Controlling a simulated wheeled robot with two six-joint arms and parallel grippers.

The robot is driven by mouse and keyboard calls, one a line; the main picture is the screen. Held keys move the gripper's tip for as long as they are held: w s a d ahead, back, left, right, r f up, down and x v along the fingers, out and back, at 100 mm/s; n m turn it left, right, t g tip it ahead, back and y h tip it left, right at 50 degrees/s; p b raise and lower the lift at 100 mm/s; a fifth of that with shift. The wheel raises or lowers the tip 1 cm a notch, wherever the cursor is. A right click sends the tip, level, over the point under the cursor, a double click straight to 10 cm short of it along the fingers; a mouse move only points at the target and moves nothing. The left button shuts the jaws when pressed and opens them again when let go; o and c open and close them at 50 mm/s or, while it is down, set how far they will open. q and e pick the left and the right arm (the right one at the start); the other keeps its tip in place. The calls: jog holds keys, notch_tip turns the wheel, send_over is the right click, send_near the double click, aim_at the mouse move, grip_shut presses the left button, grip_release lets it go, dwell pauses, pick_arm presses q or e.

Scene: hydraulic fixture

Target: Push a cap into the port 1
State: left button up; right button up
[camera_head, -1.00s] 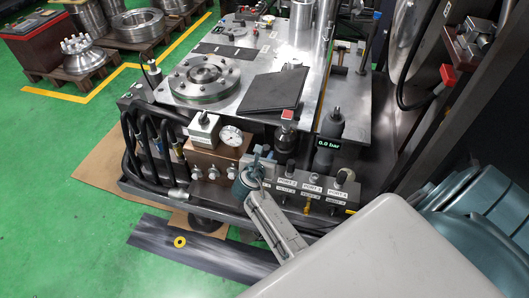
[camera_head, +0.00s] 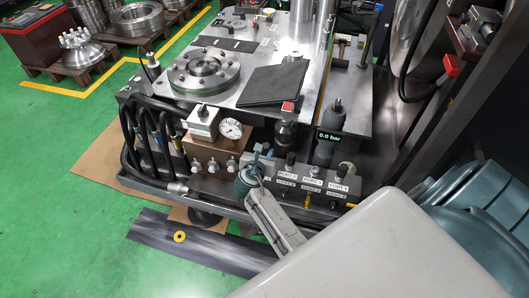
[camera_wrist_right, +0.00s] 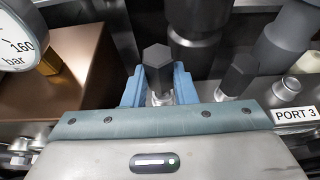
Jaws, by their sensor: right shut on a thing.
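My right gripper (camera_head: 260,157) is at the left end of the steel port block (camera_head: 311,187), beside the spot labelled PORT 2. In the right wrist view its blue fingers (camera_wrist_right: 158,80) are shut on a dark hexagonal cap (camera_wrist_right: 157,68). A silver fitting shows just below the cap; I cannot tell how far the cap sits on it. The label of port 1 is hidden by my gripper. A second dark cap (camera_wrist_right: 238,72) stands to the right, and a bare silver fitting (camera_wrist_right: 287,90) is above the PORT 3 label (camera_wrist_right: 295,115). My left gripper is out of view.
A pressure gauge (camera_head: 230,128) and brown manifold (camera_head: 207,153) stand close to the left of my gripper. A display (camera_head: 330,136) reads 0.0 bar. Dark cylinders (camera_head: 286,130) rise behind the port block. A yellow ring (camera_head: 179,236) lies on the dark strip on the floor.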

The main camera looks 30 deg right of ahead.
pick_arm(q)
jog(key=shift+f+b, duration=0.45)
pick_arm(e)
jog(key=shift+f, duration=0.9)
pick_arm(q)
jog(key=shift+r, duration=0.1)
pick_arm(e)
jog(key=shift+f, duration=0.2)
jog(key=o, duration=1)
jog(key=shift+o, duration=0.2)
pick_arm(q)
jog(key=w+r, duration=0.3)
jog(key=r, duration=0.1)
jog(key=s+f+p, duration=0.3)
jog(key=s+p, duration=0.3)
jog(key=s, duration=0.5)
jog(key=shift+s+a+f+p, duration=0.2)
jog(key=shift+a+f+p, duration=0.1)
jog(key=shift+p, duration=0.1)
pick_arm(e)
jog(key=v, duration=1)
jog(key=shift+s+a+r, duration=0.2)
jog(key=shift+s+a, duration=0.05)
